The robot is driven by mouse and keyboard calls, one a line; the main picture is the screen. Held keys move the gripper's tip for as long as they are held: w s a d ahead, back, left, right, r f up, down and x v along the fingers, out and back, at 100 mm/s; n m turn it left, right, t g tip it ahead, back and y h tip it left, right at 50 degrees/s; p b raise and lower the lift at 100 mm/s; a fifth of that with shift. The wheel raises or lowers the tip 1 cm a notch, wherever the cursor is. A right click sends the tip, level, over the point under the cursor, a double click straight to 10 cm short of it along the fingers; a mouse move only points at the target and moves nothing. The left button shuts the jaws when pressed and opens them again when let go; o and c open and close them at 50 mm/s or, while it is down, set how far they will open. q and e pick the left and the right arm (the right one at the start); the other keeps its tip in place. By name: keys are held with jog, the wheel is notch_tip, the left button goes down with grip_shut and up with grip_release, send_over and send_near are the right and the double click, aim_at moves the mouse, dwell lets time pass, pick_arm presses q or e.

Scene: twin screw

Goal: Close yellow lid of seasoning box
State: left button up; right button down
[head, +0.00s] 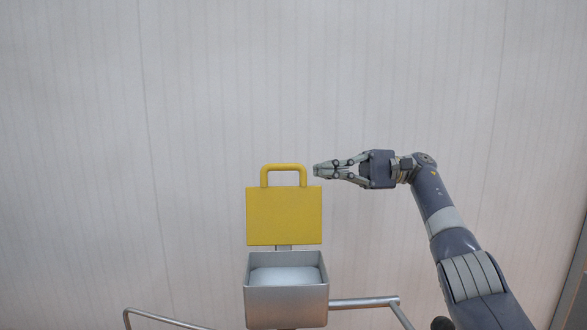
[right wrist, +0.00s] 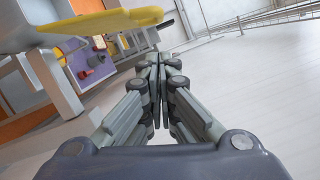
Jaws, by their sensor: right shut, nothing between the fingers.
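The yellow lid (head: 284,216) stands upright, open, above the back of the grey seasoning box (head: 286,305) in the head view. Its handle (head: 284,168) points up. The box is open at the top and its pale inside shows. My right gripper (head: 316,171) is shut and empty, just right of the handle and apart from it, pointing left. In the right wrist view the shut fingers (right wrist: 158,62) show in the middle, and the yellow lid (right wrist: 85,27) lies at the upper left. My left gripper is not in view.
A metal rail (head: 363,303) runs right of the box, and another rail (head: 165,319) lies at the lower left. A pale panelled surface (head: 430,70) fills the background. The room around the lid is otherwise clear.

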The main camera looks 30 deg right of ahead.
aim_at(293, 170)
jog(key=p+x, duration=0.1)
jog(key=x, duration=0.1)
jog(key=p+x, duration=0.1)
jog(key=x, duration=0.2)
jog(key=s+p+x, duration=0.1)
jog(key=p+x, duration=0.1)
jog(key=x, duration=0.1)
jog(key=shift+a+r, duration=0.2)
jog(key=shift+a, duration=0.1)
jog(key=shift+s+a+r+p, duration=0.15)
jog(key=shift+s+p, duration=0.1)
jog(key=shift+s, duration=0.2)
jog(key=shift+s+a+r+p, duration=0.15)
jog(key=shift+s+p, duration=0.1)
jog(key=shift+s, duration=0.2)
jog(key=shift+s+a, duration=0.1)
jog(key=shift+s, duration=0.05)
jog(key=shift+s+b, duration=0.2)
jog(key=shift+b, duration=0.3)
